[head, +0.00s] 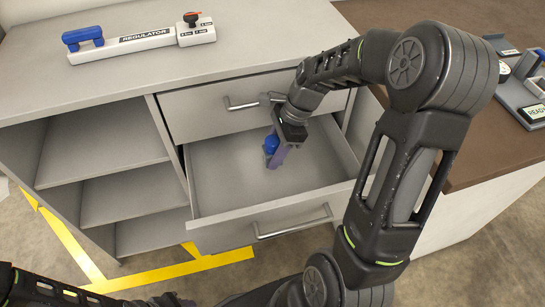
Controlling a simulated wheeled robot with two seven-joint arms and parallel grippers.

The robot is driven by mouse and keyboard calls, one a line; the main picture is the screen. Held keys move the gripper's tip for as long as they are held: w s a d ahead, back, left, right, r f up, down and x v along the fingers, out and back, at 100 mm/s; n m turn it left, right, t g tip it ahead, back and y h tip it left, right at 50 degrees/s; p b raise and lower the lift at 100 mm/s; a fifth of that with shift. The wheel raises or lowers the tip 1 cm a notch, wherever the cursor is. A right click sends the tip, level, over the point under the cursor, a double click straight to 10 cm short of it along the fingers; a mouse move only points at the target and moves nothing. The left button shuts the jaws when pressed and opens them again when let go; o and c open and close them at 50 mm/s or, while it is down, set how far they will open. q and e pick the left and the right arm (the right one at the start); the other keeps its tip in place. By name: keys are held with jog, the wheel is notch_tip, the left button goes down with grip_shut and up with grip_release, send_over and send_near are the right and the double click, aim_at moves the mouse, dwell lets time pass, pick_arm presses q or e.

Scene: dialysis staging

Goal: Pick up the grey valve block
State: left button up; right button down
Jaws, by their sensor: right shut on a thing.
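My right gripper (279,150) reaches down into the open drawer (228,203). It is shut on a small grey block with a blue knob (271,143), which I take to be the grey valve block. The fingers hide much of its body. I cannot tell whether it touches the drawer floor. My left arm shows only as dark parts along the bottom left edge, and its jaws cannot be made out.
A white regulator (146,42) with a blue handle lies on the grey counter (40,85). A closed drawer (205,105) sits above the open one. Open shelves (105,155) are at left. A brown tabletop at right (490,140) bears a grey tray with a READY label (534,113).

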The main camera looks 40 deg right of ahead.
jog(key=s+d, duration=0.3)
jog(key=d, duration=0.5)
jog(key=s+d, duration=0.3)
jog(key=d, duration=0.6)
